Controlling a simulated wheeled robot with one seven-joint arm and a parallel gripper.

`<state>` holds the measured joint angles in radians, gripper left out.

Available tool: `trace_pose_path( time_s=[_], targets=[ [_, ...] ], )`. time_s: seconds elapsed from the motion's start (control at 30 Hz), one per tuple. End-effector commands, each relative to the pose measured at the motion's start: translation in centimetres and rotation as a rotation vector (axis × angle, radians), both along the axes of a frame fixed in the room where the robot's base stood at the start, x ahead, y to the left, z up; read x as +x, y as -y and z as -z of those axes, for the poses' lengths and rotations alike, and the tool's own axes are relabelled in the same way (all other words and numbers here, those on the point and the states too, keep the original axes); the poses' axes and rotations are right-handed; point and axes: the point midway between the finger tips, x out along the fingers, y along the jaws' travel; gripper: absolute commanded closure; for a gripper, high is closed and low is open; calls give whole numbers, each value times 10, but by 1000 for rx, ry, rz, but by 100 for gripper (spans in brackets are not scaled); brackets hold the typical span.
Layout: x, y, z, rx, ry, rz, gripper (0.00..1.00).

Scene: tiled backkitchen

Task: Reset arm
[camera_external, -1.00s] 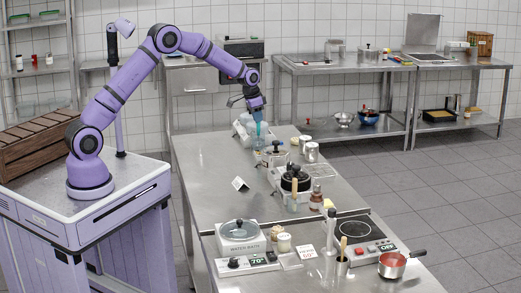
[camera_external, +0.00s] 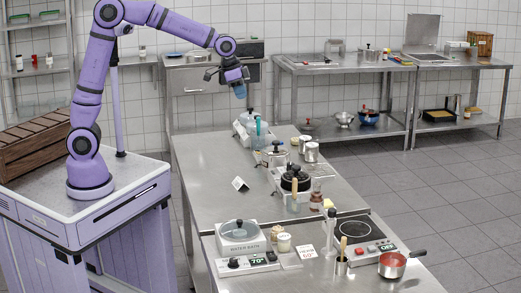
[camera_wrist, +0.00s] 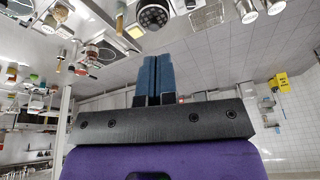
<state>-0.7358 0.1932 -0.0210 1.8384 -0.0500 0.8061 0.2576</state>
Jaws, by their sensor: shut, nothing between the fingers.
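My gripper (camera_external: 240,91) is held in the air above the far left end of the steel table, at the end of my raised purple arm. In the wrist view my gripper (camera_wrist: 154,80) shows its two blue fingers pressed together, with nothing between them. The table (camera_external: 205,190) lies below and is clear of the fingers.
A wooden crate (camera_external: 30,140) stands beside my arm's base. The air around my gripper is clear.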

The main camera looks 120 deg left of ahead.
Motion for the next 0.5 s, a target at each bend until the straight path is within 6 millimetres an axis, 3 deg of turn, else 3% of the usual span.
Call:
trace_pose_path(
  time_s=[0.03,0.2,0.5],
  targets=[
    [-1,27,-13,7,9,28,100],
    [-15,105,-40,17,27,101,100],
    [-69,226,-66,28,68,231,100]
  ],
)
